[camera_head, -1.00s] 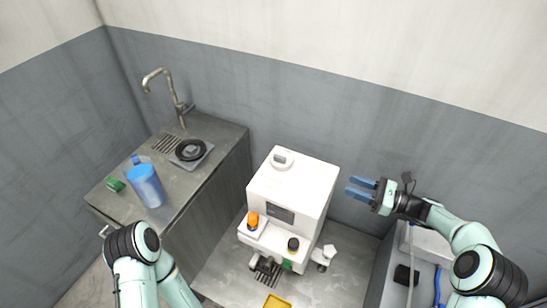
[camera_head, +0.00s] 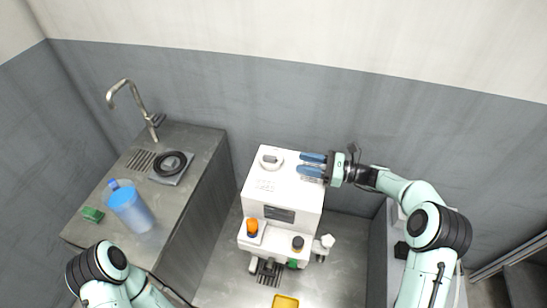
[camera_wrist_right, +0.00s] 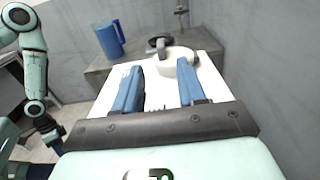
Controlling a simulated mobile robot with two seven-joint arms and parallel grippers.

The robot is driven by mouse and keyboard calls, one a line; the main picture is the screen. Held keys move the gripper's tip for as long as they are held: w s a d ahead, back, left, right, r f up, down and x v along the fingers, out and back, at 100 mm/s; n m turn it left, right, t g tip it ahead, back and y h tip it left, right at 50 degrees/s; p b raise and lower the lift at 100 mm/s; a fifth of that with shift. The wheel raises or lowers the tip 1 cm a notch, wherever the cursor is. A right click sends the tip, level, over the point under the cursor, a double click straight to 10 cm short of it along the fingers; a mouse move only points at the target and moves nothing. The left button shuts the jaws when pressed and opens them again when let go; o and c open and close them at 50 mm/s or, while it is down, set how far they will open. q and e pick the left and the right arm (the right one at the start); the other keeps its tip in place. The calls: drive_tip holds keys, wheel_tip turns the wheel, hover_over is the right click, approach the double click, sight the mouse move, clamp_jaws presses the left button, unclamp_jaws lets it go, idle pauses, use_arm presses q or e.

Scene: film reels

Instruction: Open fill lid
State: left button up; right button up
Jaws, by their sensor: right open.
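The white machine (camera_head: 290,196) stands on the floor-level grey surface in the middle of the head view. Its round white fill lid (camera_head: 271,161), with a small grey knob, sits on the top face toward the left and looks closed. My right gripper (camera_head: 300,163) is open and empty, with blue fingers above the right part of the machine's top, pointing left at the lid and apart from it. In the right wrist view, the lid (camera_wrist_right: 172,68) lies just beyond the gap between the two fingertips (camera_wrist_right: 160,66).
A counter (camera_head: 198,160) with a tap (camera_head: 135,100), a black ring-shaped object (camera_head: 172,162), a blue pitcher (camera_head: 130,210) and a green item (camera_head: 93,215) stands left. Orange (camera_head: 252,226) and black (camera_head: 298,243) knobs sit on the machine's front. The wall is close behind.

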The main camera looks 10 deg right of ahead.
sight(277, 158)
drive_tip(key=x, duration=1)
drive_tip(key=shift+c, duration=0.3)
drive_tip(key=shift+r, duration=0.1)
clamp_jaws()
